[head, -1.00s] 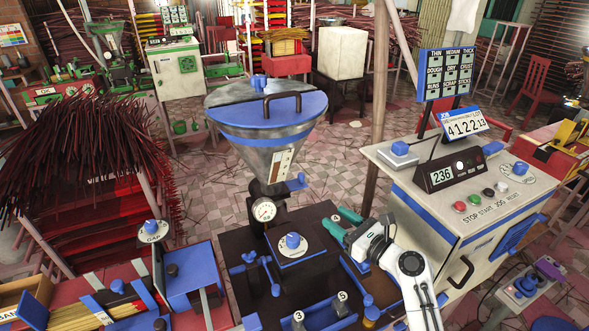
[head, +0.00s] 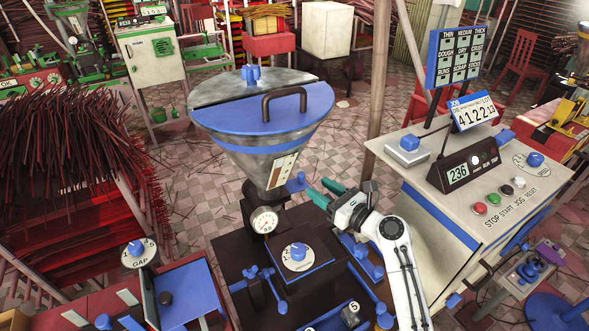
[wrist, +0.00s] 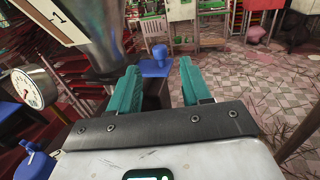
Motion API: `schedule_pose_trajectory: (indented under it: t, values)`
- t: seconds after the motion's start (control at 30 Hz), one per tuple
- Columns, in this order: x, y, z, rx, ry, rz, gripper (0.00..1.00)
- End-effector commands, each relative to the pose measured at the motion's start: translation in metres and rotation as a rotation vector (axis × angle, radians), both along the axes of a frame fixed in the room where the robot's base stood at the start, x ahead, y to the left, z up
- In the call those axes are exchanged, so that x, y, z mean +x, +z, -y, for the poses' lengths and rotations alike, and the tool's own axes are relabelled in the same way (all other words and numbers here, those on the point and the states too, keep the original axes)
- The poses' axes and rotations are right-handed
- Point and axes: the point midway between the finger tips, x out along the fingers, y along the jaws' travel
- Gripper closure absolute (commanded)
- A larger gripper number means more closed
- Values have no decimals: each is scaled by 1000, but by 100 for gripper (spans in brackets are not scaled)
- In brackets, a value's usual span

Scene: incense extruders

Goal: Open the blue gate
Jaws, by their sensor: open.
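The blue gate (head: 297,183) is a small blue plate with an upright knob, sticking out to the right from the neck of the metal hopper (head: 262,158). In the wrist view the gate (wrist: 157,66) lies ahead, with its knob seen between my fingers. My gripper (head: 324,193) has teal fingers and is open and empty, just right of the gate. It also shows in the wrist view (wrist: 158,80). I cannot tell any contact between fingers and gate. The gate's inner end is hidden at the neck.
A pressure gauge (head: 265,220) sits below the hopper neck, left of the gate. A dial (head: 298,254) and several blue levers are on the dark machine top below. A control console (head: 470,190) stands to the right. Tiled floor behind the gate is open.

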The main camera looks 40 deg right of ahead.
Motion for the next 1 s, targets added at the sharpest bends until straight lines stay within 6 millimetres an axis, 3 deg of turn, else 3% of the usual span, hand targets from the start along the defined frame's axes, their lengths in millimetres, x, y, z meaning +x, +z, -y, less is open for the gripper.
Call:
schedule_pose_trajectory:
  t: [0.5, 0.7, 1.0]
  values:
    - [85, 1, 1, -1, 1, 0, 52]
    - [98, 1, 2, -1, -1, 0, 52]
    - [99, 0, 2, -1, 0, -1, 53]
